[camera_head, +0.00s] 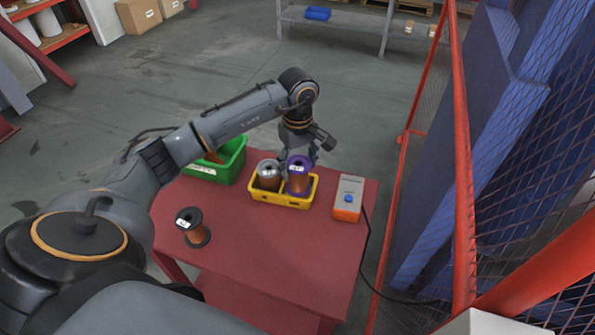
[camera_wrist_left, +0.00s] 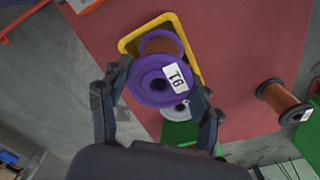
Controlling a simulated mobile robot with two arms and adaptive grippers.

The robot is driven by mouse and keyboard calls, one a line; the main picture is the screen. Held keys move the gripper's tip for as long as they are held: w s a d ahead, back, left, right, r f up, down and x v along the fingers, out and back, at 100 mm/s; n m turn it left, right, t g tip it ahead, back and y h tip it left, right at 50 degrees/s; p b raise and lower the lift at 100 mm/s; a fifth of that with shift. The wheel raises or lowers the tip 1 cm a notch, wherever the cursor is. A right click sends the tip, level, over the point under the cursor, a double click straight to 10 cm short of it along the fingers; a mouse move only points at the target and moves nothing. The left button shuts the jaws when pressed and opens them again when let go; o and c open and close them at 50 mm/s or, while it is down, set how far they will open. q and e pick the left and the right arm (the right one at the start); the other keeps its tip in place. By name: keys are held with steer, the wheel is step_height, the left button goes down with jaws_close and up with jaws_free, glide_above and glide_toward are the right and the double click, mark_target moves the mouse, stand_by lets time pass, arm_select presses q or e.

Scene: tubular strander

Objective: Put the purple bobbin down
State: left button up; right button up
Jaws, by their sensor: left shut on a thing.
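The purple bobbin (camera_head: 298,178), with copper-coloured winding and a white label, is upright at the right half of the yellow tray (camera_head: 280,201). I cannot tell whether it rests on the tray floor or hangs just above it. My left gripper (camera_head: 301,156) reaches down from behind and is shut on it. A grey bobbin (camera_head: 268,176) stands in the tray's left half, close beside. My right gripper is not in view.
A green bin (camera_head: 232,165) stands behind left of the tray on the red table (camera_head: 265,250). A control box with a blue button (camera_head: 348,198) is at the right. A red mesh fence (camera_head: 460,150) rises beyond.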

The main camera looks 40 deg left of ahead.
arm_select(q)
steer(key=f, duration=0.3)
steer(key=f+b, duration=0.1)
steer(key=shift+w+a+f, duration=0.15)
steer(key=shift+w+a, duration=0.05)
steer(key=shift+w, duration=0.15)
steer(key=o, duration=1.7)
steer(key=shift+o, duration=0.2)
steer(key=shift+r, duration=0.35)
step_height(320, 180, up, 12)
steer(key=b, duration=0.3)
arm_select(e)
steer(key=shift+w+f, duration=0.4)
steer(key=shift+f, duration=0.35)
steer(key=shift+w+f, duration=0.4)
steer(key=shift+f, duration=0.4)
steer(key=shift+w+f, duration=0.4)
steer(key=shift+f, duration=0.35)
arm_select(q)
steer(key=shift+s+f, duration=0.2)
steer(key=shift+f, duration=0.05)
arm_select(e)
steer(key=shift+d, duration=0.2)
